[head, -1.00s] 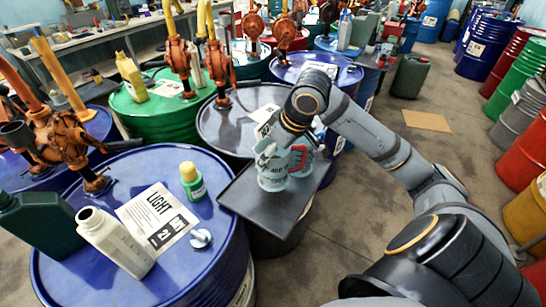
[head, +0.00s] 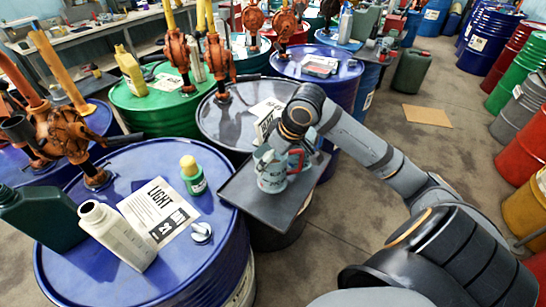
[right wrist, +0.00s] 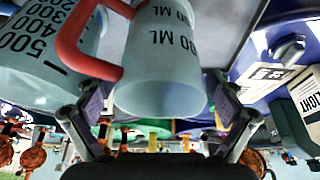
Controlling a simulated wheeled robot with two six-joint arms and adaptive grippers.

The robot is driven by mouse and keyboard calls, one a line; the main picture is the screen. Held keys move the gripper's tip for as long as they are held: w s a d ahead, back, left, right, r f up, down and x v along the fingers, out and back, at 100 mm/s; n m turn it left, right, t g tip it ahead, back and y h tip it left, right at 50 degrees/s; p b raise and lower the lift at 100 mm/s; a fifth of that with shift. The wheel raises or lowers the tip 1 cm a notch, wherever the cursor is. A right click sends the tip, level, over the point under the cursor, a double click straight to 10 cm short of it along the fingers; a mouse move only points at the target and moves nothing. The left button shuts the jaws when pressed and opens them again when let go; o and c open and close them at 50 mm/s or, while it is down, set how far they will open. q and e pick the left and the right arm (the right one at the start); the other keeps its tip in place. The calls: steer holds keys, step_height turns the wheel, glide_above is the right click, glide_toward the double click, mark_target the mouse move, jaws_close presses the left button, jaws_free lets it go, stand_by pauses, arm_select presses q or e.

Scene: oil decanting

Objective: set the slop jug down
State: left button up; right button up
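The slop jug (head: 271,178), pale blue-grey with a red handle and dark markings, is upright over the dark tray (head: 245,205). In the right wrist view the jug (right wrist: 160,70) fills the space between the finger pads. My right gripper (head: 274,155) holds it from above; the fingers (right wrist: 160,105) lie along both sides. Its base is at or just above the tray; I cannot tell whether it touches. A second similar jug (right wrist: 35,60) with volume marks stands beside it in the wrist view, mostly hidden in the head view. My left gripper is out of view.
Left of the tray is a blue drum (head: 150,180) carrying a white bottle (head: 115,235), a dark green jug (head: 38,218), a yellow-capped bottle (head: 192,177) and a LIGHT sheet (head: 158,212). A grey-topped drum (head: 225,120) stands behind. The tray's front part is bare.

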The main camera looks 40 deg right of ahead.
stand_by(0.3)
steer(key=shift+s+d+r, duration=0.1)
steer(key=shift+d+r, duration=0.05)
steer(key=shift+r, duration=0.45)
steer(key=shift+v, duration=1.15)
steer(key=b+v, duration=0.3)
steer(key=v, duration=0.2)
steer(key=shift+s+r+b, duration=0.1)
steer(key=shift+s+b, duration=0.15)
steer(key=shift+b, duration=0.15)
steer(key=v, duration=0.3)
steer(key=shift+r, duration=0.25)
